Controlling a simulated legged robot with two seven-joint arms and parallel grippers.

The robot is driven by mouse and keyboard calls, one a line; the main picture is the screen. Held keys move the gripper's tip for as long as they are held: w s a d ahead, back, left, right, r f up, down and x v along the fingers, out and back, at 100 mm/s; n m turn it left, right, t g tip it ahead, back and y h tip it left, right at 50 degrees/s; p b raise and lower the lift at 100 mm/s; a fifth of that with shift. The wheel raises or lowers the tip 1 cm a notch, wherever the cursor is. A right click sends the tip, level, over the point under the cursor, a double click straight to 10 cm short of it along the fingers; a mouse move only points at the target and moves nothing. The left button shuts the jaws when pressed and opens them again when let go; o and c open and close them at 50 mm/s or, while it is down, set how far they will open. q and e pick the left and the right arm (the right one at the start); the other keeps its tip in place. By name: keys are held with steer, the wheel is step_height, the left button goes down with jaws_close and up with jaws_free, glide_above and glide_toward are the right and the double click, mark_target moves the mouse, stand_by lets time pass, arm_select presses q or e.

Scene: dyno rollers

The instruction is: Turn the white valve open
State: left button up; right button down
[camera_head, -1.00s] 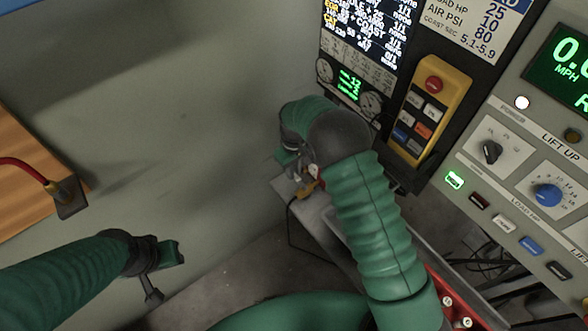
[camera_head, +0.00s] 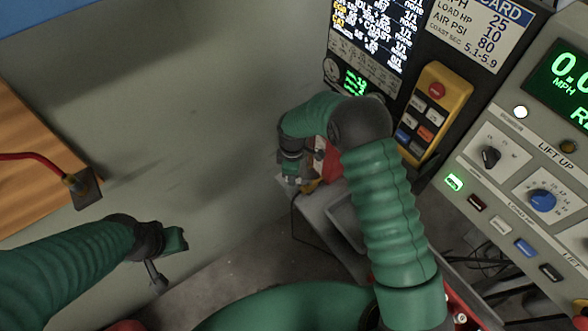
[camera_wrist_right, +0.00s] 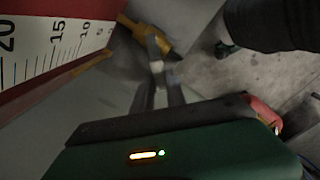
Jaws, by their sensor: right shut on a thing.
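My right gripper (camera_head: 290,182) is at the grey metal stand below the control panel, beside yellow and red parts. In the right wrist view, its two dark fingers (camera_wrist_right: 158,88) are shut on a small pale piece, which I take to be the white valve (camera_wrist_right: 156,66). A yellow fitting (camera_wrist_right: 148,33) lies just past it. The valve is too small and covered to make out in the head view, and its angle is unclear. My left gripper (camera_head: 170,258) hangs at the lower left, away from the stand; its jaw opening is not clear.
A yellow button box (camera_head: 422,112) and a grey control panel (camera_head: 490,165) stand at the right. A red-edged scale (camera_wrist_right: 55,45) is close beside the right gripper. A wooden board (camera_head: 35,185) with a red cable is at the left. Bare wall lies between the arms.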

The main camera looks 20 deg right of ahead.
steer(key=n, duration=0.2)
steer(key=s+n+p, duration=0.2)
steer(key=n, duration=0.1)
steer(key=shift+s+a+r+n, duration=0.15)
steer(key=shift+a+n, duration=0.15)
steer(key=shift+s+d+n+p, duration=0.1)
steer(key=shift+s+n+p, duration=0.35)
steer(key=shift+n, duration=0.3)
steer(key=shift+s+d+n+p, duration=0.1)
steer(key=shift+s+n+p, duration=0.25)
steer(key=shift+n, duration=0.4)
steer(key=c, duration=1.3)
jaws_free()
steer(key=shift+c, duration=0.2)
step_height(320, 180, up, 16)
steer(key=shift+r, duration=0.2)
